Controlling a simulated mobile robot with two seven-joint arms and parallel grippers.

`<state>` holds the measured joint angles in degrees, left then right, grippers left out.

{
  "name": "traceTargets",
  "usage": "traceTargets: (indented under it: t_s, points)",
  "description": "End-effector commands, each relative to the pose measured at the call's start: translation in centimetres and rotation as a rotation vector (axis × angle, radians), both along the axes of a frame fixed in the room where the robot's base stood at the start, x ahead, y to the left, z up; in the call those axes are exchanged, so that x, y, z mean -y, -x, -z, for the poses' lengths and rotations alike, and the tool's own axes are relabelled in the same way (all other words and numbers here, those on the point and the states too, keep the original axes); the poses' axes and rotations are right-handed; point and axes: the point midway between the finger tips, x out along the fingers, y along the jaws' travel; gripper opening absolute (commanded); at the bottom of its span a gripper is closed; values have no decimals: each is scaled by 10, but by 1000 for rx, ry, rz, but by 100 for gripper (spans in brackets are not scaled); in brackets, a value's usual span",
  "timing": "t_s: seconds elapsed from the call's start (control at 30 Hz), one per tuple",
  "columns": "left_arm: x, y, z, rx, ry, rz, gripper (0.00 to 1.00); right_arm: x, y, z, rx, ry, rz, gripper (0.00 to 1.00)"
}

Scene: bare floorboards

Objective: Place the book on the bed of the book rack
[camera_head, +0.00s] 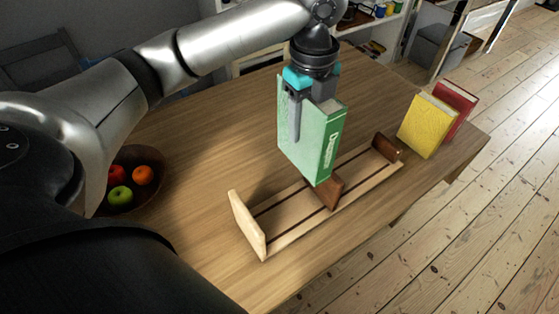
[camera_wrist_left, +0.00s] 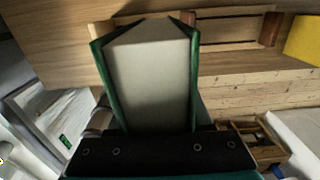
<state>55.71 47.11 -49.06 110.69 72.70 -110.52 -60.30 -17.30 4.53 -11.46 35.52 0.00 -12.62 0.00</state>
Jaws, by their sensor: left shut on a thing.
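My left gripper (camera_head: 312,95) comes down from above and is shut on a green book (camera_head: 303,135). The book is upright, spine facing right and front, held over the wooden book rack (camera_head: 290,212). Its lower end is close to the rack's dark middle divider (camera_head: 328,192); I cannot tell whether they touch. The rack has a light end board at the left and a dark end board (camera_head: 387,147) at the far right. In the left wrist view the green book (camera_wrist_left: 152,80) fills the middle, with part of the rack (camera_wrist_left: 235,30) beyond it. My right gripper is not in view.
A yellow book (camera_head: 428,125) and a red book (camera_head: 456,104) stand at the table's right end. A dark bowl (camera_head: 150,185) with apples and an orange is at the left. The table (camera_head: 200,150) between bowl and rack is clear. Shelves stand behind.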

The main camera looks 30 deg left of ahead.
Motion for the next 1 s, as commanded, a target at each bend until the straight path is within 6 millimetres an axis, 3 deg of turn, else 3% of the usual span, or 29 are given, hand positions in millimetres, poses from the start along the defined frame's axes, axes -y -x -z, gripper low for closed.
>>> traceTargets:
  t_s: [0.17,0.4,0.6,0.87,1.0]
  points:
    - [0,0,24,-1,1,2,0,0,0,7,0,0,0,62]
    - [0,1,86,-2,0,1,0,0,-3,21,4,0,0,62]
    - [0,0,127,1,0,1,0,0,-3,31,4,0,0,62]
    - [0,0,148,2,0,2,0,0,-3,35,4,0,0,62]
    - [0,0,171,0,0,1,0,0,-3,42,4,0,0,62]
